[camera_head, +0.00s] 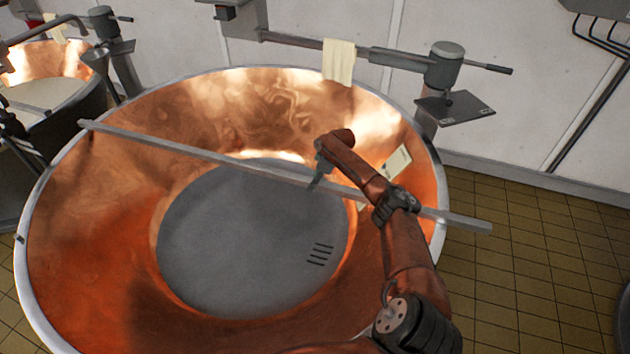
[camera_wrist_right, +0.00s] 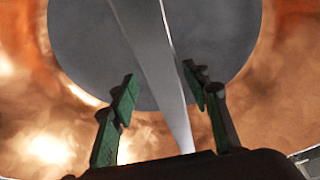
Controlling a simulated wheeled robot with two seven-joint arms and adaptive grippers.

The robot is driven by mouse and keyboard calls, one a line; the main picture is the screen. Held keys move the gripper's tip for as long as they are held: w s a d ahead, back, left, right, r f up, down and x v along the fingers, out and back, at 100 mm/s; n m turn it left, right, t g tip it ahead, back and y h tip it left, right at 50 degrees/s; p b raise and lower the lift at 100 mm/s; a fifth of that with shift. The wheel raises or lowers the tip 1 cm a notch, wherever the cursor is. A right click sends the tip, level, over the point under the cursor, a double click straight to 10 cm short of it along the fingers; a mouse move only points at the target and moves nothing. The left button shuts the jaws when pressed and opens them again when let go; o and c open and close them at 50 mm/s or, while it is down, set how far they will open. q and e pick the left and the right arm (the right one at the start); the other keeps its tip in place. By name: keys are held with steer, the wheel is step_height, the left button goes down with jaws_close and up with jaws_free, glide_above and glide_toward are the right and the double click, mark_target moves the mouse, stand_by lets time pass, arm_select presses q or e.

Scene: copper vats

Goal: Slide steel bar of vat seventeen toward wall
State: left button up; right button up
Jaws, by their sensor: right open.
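A long grey steel bar (camera_head: 215,157) lies across the large copper vat (camera_head: 85,235). Its left end rests on the left rim, and its right end sticks out past the right rim over the floor. My right gripper (camera_head: 315,183) is over the vat at the bar's middle, its arm crossing above the bar's right part and hiding some of it. In the right wrist view, the two green-grey fingers (camera_wrist_right: 160,82) are spread, with the bar (camera_wrist_right: 163,70) running between them; I see gaps on both sides. My left gripper is not in view.
The pale wall (camera_head: 520,90) stands behind the vat. A second vat (camera_head: 45,65) stands at left.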

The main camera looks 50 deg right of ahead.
steer(key=v, duration=1.2)
steer(key=shift+d, duration=0.1)
